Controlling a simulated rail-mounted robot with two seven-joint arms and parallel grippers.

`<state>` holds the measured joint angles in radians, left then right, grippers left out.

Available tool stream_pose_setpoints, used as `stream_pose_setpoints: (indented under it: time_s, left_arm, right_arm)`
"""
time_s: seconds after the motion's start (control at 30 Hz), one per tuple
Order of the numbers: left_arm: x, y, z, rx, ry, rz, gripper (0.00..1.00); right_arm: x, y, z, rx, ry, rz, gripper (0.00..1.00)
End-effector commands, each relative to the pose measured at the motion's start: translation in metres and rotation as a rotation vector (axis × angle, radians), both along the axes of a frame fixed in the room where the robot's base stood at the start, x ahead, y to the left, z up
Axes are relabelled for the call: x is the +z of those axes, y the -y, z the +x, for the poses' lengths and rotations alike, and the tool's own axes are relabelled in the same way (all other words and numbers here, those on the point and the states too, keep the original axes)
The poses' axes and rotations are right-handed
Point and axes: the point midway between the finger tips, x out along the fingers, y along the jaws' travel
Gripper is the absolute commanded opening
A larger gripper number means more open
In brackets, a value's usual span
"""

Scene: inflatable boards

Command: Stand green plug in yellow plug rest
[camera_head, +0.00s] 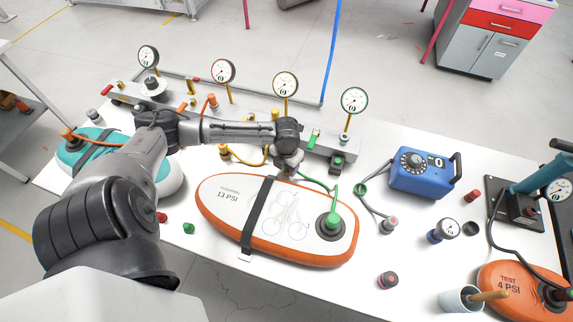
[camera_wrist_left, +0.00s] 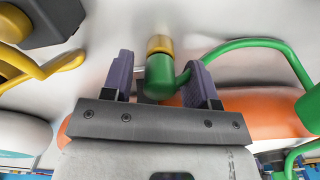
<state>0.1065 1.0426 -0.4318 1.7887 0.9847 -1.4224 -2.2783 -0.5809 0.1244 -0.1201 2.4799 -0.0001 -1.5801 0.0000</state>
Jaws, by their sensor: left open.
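The green plug (camera_wrist_left: 160,78) shows in the left wrist view between the two fingers of my left gripper (camera_wrist_left: 160,80), with a gold-yellow collar (camera_wrist_left: 160,45) at its far end. The fingers are apart. I cannot tell whether the collar belongs to the plug or to a rest. In the head view my left gripper (camera_head: 290,168) is above the back edge of the orange-rimmed board and partly hidden by its wrist. A green hose (camera_wrist_left: 252,44) runs from the plug to the right. I cannot make out the yellow plug rest for certain. My right gripper is not in view.
The orange-rimmed board (camera_head: 215,203) lies below my gripper, with a green valve fitting (camera_head: 333,220). A yellow plug (camera_head: 224,152) with its hose is to the left. Behind stands the gauge rail (camera_head: 320,139). A blue box (camera_head: 425,176) is to the right.

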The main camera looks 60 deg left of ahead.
Motion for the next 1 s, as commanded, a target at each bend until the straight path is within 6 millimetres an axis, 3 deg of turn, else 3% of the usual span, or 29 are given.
stream_pose_setpoints:
  time_s: [0.17, 0.7, 1.0]
  left_arm:
    - [0.01, 0.0, 0.0, -0.001, 0.002, 0.001, 0.54]
    - [0.102, 0.0, 0.001, 0.0, 0.002, 0.001, 0.54]
    - [0.122, 0.0, 0.001, 0.0, 0.0, -0.001, 0.54]
  right_arm:
    - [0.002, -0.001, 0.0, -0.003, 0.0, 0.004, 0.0]
    - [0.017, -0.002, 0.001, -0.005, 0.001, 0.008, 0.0]
    - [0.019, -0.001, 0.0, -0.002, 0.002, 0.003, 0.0]
